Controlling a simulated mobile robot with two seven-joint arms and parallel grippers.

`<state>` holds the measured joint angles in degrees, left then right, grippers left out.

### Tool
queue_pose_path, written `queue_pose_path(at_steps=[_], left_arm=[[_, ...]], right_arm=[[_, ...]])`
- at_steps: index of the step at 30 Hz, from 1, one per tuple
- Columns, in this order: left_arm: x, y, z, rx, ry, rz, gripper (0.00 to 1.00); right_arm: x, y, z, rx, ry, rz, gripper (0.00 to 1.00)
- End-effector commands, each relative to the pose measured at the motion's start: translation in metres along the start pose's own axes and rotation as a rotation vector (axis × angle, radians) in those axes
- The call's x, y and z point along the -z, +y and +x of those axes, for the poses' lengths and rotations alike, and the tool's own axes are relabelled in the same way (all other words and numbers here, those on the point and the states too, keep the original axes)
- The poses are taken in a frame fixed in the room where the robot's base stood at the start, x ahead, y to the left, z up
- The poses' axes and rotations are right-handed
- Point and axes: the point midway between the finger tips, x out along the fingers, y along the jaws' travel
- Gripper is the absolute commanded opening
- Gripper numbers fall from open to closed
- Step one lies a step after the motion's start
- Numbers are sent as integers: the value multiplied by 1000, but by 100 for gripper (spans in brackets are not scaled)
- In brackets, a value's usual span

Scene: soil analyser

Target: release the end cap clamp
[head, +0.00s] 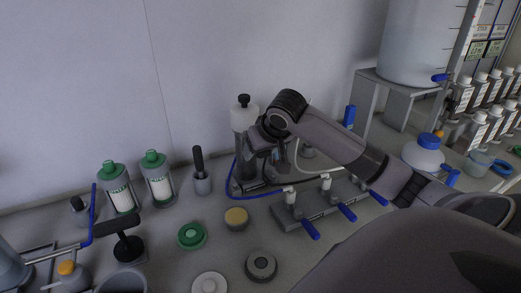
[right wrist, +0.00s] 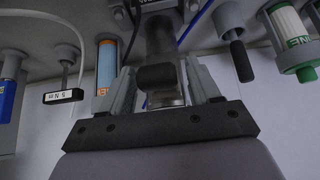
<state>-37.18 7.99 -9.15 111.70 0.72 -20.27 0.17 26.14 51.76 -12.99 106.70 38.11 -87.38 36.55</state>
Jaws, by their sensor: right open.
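A clear upright cylinder (head: 239,120) with a black knob on its top stands near the wall in the head view. My right gripper (head: 258,143) is at its right side, partly in front of it. In the right wrist view, a black rounded part (right wrist: 156,77), which may be the clamp's handle, lies between the two grey fingers of my right gripper (right wrist: 163,85). The fingers are apart, with a gap visible on each side of it. I cannot make out the clamp itself clearly; my arm hides part of the cylinder. My left gripper is not in view.
A grey valve manifold (head: 318,207) with blue handles lies right of the cylinder. A blue tube (head: 258,196) runs around its foot.

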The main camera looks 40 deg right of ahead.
Motion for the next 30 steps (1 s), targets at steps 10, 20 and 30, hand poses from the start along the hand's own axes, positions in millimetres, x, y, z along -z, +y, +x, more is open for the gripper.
queue_pose_path(at_steps=[10,20,30], left_arm=[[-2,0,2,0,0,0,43],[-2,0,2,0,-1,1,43],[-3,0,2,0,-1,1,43]], right_arm=[[1,0,-53,1,4,-2,62],[0,0,-68,0,1,0,62],[0,0,-67,0,1,0,62]])
